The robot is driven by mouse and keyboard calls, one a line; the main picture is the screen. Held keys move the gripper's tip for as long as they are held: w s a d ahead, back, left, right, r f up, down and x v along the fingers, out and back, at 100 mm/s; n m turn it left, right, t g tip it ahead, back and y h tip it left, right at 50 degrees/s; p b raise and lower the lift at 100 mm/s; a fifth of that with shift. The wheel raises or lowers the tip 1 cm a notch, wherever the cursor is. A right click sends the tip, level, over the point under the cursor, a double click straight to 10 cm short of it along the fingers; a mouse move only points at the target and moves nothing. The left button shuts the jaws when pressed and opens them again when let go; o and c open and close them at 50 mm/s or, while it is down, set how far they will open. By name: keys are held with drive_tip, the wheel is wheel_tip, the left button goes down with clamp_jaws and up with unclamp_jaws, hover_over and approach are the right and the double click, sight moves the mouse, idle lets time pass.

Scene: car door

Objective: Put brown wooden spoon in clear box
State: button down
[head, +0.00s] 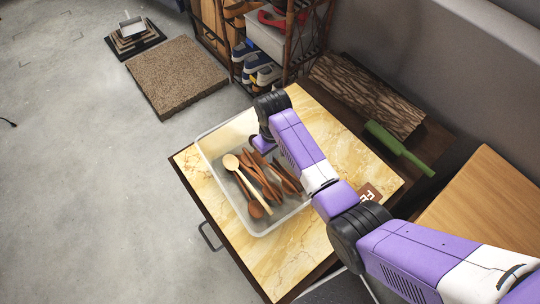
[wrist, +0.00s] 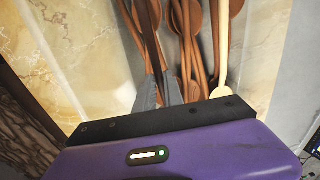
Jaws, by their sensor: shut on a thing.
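The clear box (head: 284,221) sits on a yellow marble-patterned table top and holds several wooden spoons. One pale spoon (head: 248,186) lies among darker reddish-brown ones (head: 256,210). My gripper (wrist: 160,92) is over the far right part of the box, its grey fingers shut on a dark brown wooden spoon (wrist: 149,38). The held spoon's handle runs away from the fingers, beside the other spoons in the wrist view. I cannot tell whether it touches them. My arm hides part of the box and most of the held spoon in the head view.
A bark-textured log (head: 368,92) and a green object (head: 398,147) lie on a dark surface at the right. A shoe rack (head: 262,65) stands behind. Open floor (head: 90,200) is at the left.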

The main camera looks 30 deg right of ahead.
wheel_tip(320, 180, down, 3)
drive_tip(key=shift+f+b, duration=0.15)
drive_tip(key=shift+b, duration=1.05)
drive_tip(key=c, duration=1.5)
unclamp_jaws()
drive_tip(key=shift+o, duration=0.2)
wheel_tip(320, 180, up, 12)
